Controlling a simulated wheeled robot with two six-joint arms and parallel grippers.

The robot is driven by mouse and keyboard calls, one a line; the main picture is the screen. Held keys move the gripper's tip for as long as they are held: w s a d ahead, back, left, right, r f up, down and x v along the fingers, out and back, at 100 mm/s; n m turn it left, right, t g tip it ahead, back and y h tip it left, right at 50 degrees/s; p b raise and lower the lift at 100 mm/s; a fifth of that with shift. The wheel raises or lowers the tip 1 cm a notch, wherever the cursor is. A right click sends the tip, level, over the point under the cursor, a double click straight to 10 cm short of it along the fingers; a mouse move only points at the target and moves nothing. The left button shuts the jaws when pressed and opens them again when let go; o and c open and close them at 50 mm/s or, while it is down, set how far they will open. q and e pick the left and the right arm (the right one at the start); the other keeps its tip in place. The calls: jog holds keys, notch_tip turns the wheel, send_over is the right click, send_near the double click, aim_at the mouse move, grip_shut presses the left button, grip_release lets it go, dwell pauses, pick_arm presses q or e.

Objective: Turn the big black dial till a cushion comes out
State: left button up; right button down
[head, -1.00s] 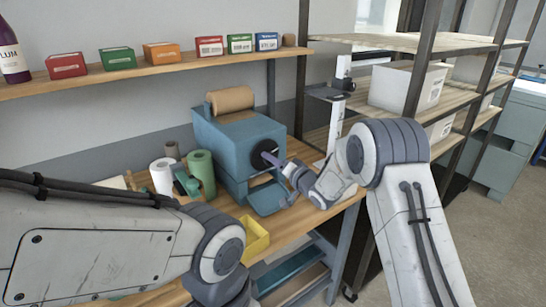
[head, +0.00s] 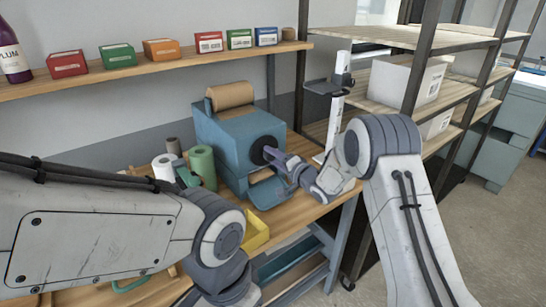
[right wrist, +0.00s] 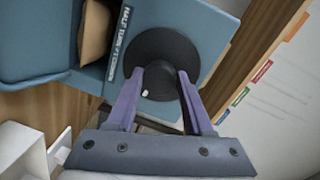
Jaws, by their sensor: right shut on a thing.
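The blue machine (head: 220,140) stands on the wooden bench with a roll of brown paper (head: 231,95) on top. The big black dial (head: 257,152) is on its right-hand face. In the right wrist view the dial (right wrist: 150,48) is a round black disc with a raised hub and a small white mark at its lower left edge. My right gripper (head: 270,156) is at the dial. Its two purple fingers (right wrist: 162,82) are shut on the hub, one on each side. A blue tray (head: 268,192) juts out below the dial, and no cushion shows on it. My left gripper is out of view.
White and green rolls (head: 203,166) stand left of the machine. A yellow bin (head: 255,232) sits at the bench's front edge. A shelf with small coloured boxes (head: 160,49) hangs above. A rack with white boxes (head: 405,82) stands at right.

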jog(key=shift+w+d, duration=0.1)
jog(key=shift+d, duration=0.05)
jog(key=shift+c, duration=1.5)
grip_release()
jog(key=b+v, duration=0.2)
jog(key=v, duration=0.8)
jog(key=shift+s+b, duration=0.25)
jog(key=shift+b, duration=0.1)
jog(key=shift+d, duration=0.1)
